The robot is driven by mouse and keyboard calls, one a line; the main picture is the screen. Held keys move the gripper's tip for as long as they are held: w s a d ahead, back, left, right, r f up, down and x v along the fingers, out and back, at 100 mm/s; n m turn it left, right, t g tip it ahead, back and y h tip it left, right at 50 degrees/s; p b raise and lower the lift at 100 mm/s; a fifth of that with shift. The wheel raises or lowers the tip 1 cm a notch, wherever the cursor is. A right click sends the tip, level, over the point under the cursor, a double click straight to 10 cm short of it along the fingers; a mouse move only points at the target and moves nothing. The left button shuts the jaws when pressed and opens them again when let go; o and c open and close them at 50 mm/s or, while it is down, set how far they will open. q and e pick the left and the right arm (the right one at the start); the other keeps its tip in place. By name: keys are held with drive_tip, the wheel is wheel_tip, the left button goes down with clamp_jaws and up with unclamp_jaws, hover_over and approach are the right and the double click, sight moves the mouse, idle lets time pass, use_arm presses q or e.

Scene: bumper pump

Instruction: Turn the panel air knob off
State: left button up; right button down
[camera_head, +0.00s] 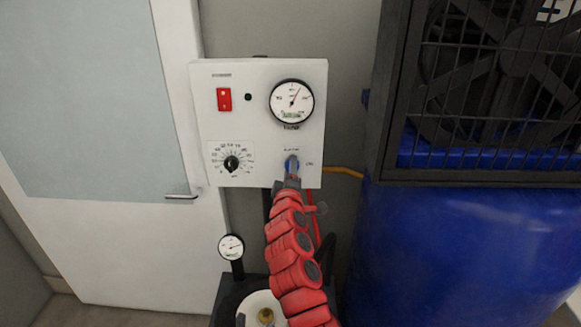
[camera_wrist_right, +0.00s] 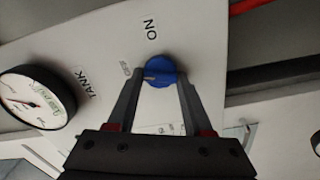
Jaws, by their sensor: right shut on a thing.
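The white control panel (camera_head: 215,135) hangs on the wall in the middle of the head view. Its blue air knob (camera_head: 291,161) is at the lower right of the panel, mostly covered by my right gripper (camera_head: 291,172). In the right wrist view the blue knob (camera_wrist_right: 160,70) sits between the two fingertips of my right gripper (camera_wrist_right: 160,80), which is shut on it. The word ON shows beside the knob, and a fainter label, too small to read surely, is near the left finger. My left gripper is not in view.
A gauge (camera_head: 292,103), a red switch (camera_head: 224,99) and a black dial (camera_head: 232,163) are on the panel. A blue tank (camera_head: 455,250) and black fan cage (camera_head: 480,90) stand at the right. A small gauge (camera_head: 231,247) is below; a door (camera_head: 90,230) is left.

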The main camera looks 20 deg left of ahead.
drive_tip(key=shift+n+p, duration=0.75)
drive_tip(key=shift+n, duration=1.05)
drive_tip(key=shift+c, duration=1.5)
unclamp_jaws()
drive_tip(key=shift+f, duration=0.1)
